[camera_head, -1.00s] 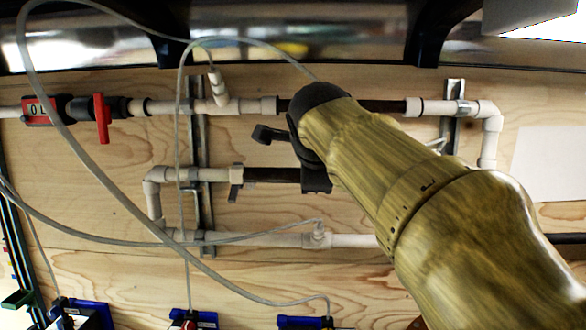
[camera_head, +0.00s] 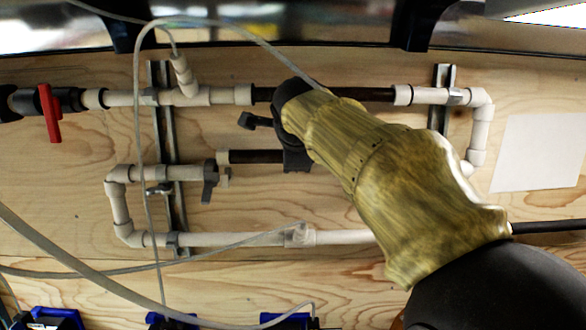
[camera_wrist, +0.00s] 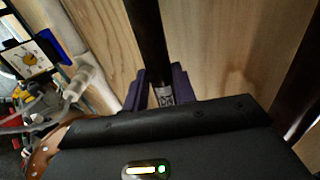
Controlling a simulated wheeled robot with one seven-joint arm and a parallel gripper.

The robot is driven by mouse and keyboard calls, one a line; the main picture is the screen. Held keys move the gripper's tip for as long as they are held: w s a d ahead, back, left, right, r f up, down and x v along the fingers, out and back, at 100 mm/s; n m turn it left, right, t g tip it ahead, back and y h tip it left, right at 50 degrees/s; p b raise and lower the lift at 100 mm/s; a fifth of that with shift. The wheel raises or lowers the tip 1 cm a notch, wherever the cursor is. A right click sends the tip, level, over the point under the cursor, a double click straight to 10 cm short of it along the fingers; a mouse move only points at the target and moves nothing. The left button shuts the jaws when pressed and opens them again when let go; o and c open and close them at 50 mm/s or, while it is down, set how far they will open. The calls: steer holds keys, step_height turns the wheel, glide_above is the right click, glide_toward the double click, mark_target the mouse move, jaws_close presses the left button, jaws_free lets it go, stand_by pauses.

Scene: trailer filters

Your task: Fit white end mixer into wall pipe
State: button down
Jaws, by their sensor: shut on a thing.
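The mixer (camera_head: 254,157) is a dark tube with a short white end (camera_head: 223,157) facing left. My gripper (camera_head: 296,160) is shut around the tube to the right of that end. In the wrist view, the dark tube (camera_wrist: 149,40) runs up between my two purple fingers (camera_wrist: 158,88). The wall pipe (camera_head: 188,173) is white, with a dark-levered fitting (camera_head: 211,178) at its right end. The mixer's white end appears slightly above and right of this opening, out of line with it. The tube's other end is hidden by my arm.
A white pipe with another dark tube (camera_head: 360,95) runs above. A lower white pipe (camera_head: 250,239) runs beneath. Clear hoses (camera_head: 138,110) cross in front at left. A red-handled valve (camera_head: 50,113) is at far left. Metal rails (camera_head: 166,110) hold the pipes.

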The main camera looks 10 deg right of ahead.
steer(key=shift+f+b, duration=1)
steer(key=shift+f, duration=1)
steer(key=c, duration=1.1)
jaws_free()
steer(key=shift+w+a, duration=0.1)
steer(key=shift+c, duration=0.2)
steer(key=shift+w, duration=0.15)
steer(key=shift+r, duration=0.3)
steer(key=b+v, duration=0.3)
steer(key=v, duration=0.9)
steer(key=shift+a, duration=0.1)
